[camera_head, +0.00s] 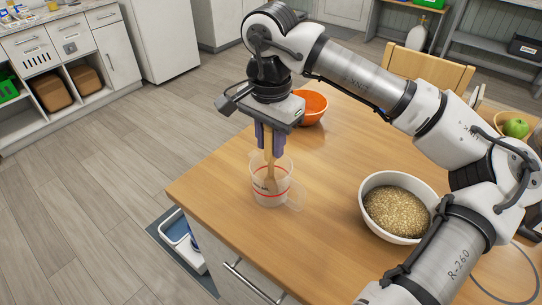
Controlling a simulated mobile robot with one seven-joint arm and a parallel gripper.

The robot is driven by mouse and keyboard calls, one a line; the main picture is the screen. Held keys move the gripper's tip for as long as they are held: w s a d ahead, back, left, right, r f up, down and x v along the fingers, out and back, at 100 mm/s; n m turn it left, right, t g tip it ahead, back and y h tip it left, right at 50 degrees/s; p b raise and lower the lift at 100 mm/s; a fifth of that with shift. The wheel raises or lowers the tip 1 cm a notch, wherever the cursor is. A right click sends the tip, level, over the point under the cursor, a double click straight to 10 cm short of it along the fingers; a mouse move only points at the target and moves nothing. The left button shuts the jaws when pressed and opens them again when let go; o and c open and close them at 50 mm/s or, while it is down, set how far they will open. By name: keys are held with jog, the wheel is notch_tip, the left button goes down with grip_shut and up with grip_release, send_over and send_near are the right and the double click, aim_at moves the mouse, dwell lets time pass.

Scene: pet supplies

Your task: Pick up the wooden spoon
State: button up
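The wooden spoon (269,180) stands nearly upright with its lower end inside a clear measuring cup (272,199) with red markings. The cup stands on the wooden table near its left front edge. My gripper (271,150) points down above the cup, with its two dark fingers on either side of the spoon's handle. The fingers are close together and appear shut on the handle. The handle's top is hidden between the fingers. The spoon's lower part shows through the cup wall; whether it touches the cup bottom is unclear.
A white bowl of grain (397,207) stands to the right on the table (327,240). An orange bowl (310,106) is behind my gripper. A green apple (515,128) lies in a bowl at the far right. A wooden chair (428,72) stands behind the table.

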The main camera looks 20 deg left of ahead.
grip_shut()
